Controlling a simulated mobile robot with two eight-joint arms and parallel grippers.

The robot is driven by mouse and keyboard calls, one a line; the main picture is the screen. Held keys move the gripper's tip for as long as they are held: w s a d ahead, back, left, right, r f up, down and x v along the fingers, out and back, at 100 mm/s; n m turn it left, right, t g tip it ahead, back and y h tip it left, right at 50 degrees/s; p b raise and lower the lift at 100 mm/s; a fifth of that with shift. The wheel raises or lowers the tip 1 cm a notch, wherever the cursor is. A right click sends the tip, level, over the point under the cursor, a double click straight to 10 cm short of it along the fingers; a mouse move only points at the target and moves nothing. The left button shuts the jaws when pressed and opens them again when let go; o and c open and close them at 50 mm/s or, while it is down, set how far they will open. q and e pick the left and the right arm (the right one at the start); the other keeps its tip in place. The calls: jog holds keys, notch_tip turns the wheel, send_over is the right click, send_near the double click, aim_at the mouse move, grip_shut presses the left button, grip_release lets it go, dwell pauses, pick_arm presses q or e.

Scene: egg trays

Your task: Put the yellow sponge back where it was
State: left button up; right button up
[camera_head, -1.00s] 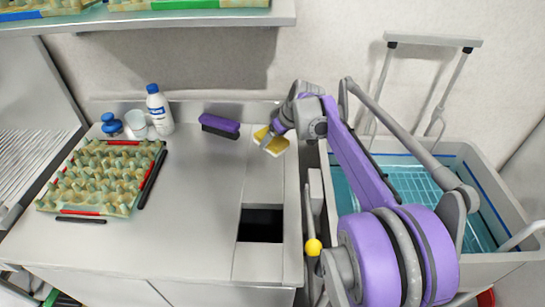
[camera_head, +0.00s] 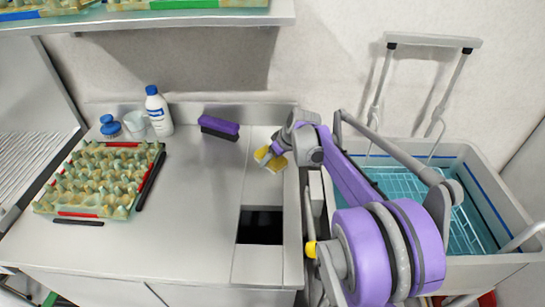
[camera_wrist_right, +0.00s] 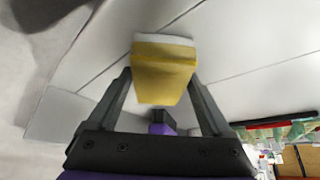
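The yellow sponge (camera_head: 277,164) is at the right part of the steel counter, behind the dark square opening. In the right wrist view the sponge (camera_wrist_right: 165,72) sits tilted between the two fingers, which press against its sides; a pale layer shows along its far edge. My right gripper (camera_head: 270,158) is shut on it, with one finger crossing in front of it in the head view. I cannot tell how far the sponge is above the counter. My left gripper is not in view.
A purple brush (camera_head: 219,128) lies left of the sponge. A white bottle (camera_head: 159,112), a cup (camera_head: 135,124) and a blue-topped item (camera_head: 110,126) stand at the back left, behind an egg tray (camera_head: 110,143). A dark opening (camera_head: 260,227) is in front. A sink with a rack (camera_head: 395,183) is right.

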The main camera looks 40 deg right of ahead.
jog(key=shift+o, duration=0.9)
jog(key=shift+r, duration=0.15)
jog(key=shift+r, duration=0.25)
jog(key=p+v, duration=0.1)
jog(key=v, duration=1)
jog(key=shift+s+r, duration=0.25)
